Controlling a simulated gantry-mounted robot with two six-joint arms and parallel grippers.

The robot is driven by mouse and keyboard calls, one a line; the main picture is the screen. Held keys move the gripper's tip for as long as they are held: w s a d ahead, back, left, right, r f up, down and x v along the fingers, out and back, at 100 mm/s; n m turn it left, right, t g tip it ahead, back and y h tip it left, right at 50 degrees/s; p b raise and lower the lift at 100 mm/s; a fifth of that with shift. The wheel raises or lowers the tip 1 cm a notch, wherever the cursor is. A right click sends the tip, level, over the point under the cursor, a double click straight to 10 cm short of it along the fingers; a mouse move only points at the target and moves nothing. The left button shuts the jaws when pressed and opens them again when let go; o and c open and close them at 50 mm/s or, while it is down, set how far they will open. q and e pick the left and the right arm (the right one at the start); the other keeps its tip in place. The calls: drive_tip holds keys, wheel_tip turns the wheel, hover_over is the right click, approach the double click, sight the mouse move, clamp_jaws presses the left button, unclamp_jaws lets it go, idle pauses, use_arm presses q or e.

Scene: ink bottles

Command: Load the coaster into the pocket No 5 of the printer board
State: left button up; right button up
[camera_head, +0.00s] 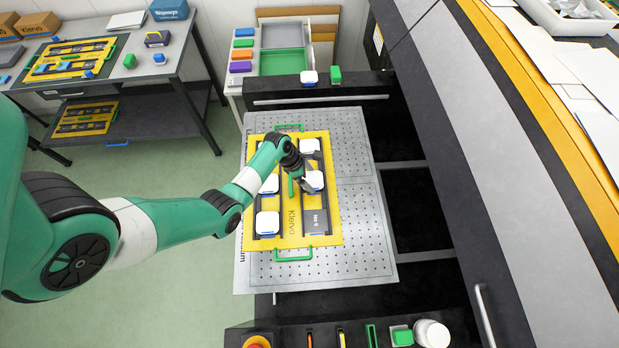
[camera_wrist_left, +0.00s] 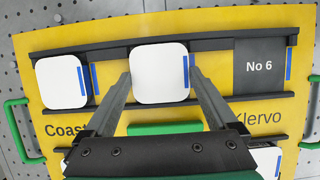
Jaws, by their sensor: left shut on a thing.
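The yellow printer board (camera_head: 249,215) lies on a perforated metal plate, with dark pockets in two columns. My left gripper (camera_head: 302,184) is over its right column. In the left wrist view the gripper (camera_wrist_left: 160,76) is shut on a white coaster (camera_wrist_left: 160,60), one finger on each side. This coaster is at the middle pocket, beside the bare dark No 6 pocket (camera_wrist_left: 260,68); I cannot tell whether it rests there or is held just above. Its pocket number is hidden. Another white coaster (camera_wrist_left: 58,85) sits in the pocket to its left. My right gripper is not in view.
More white coasters sit in the board's left column (camera_head: 268,223). Green handles (camera_head: 293,254) stand at the board's ends. The dark printer body (camera_head: 470,130) rises on the right. A side table (camera_head: 130,75) with another yellow board stands at the back left.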

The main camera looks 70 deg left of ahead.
use_arm(q)
drive_tip(key=o, duration=1.2)
drive_tip(key=shift+f, duration=0.1)
drive_tip(key=shift+r, duration=0.2)
drive_tip(key=p+v, duration=0.4)
drive_tip(key=v, duration=0.7)
drive_tip(key=shift+s+a+r, duration=0.1)
drive_tip(key=shift+s+r, duration=0.15)
drive_tip(key=shift+r, duration=0.1)
